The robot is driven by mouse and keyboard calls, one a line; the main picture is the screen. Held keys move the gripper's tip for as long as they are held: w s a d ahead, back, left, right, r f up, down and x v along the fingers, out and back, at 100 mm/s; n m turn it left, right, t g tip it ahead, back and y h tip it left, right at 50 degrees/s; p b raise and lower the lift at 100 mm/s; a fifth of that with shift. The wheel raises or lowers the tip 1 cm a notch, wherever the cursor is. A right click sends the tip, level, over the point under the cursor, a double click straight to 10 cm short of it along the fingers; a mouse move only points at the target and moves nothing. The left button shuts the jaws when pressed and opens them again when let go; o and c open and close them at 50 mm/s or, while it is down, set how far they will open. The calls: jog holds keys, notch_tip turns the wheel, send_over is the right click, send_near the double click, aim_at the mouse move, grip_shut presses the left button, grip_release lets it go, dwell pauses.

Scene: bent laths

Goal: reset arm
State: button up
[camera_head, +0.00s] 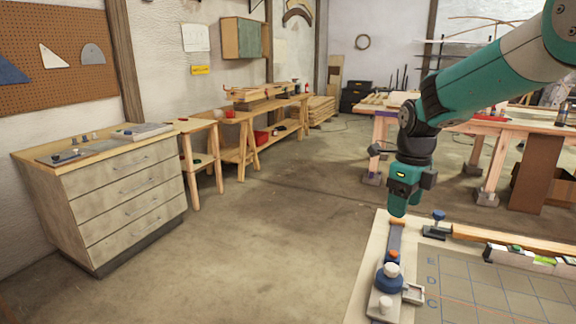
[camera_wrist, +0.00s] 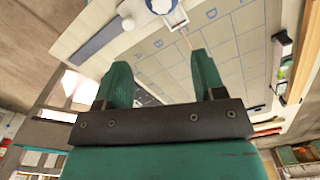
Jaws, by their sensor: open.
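My teal arm reaches in from the upper right of the head view. My gripper (camera_head: 397,208) points down above the far left corner of the gridded board (camera_head: 455,285). In the wrist view my gripper (camera_wrist: 160,72) shows two teal fingers set wide apart, with nothing between them. The gridded board (camera_wrist: 225,48) lies beyond the fingertips there. A fixture with a blue and white knob (camera_head: 389,278) stands on the board's left edge, just in front of my gripper in the head view.
A wooden lath (camera_head: 515,242) and a level-like bar (camera_head: 530,257) lie along the board's far side. A drawer cabinet (camera_head: 125,190) stands at left, with wooden benches (camera_head: 240,130) behind. Another workbench (camera_head: 490,130) stands at right. The middle floor (camera_head: 260,230) is clear.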

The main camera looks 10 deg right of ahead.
jog(key=s+a+r+m+y, duration=0.1)
jog(key=s+a+m+y, duration=0.1)
jog(key=s+a+m, duration=0.7)
jog(key=s+a+r+m+y, duration=0.2)
jog(key=s+a+m, duration=0.7)
jog(key=s+m, duration=0.9)
jog(key=m, duration=0.8)
jog(key=shift+s+r, duration=0.25)
jog(key=shift+s, duration=0.1)
jog(key=shift+m, duration=0.3)
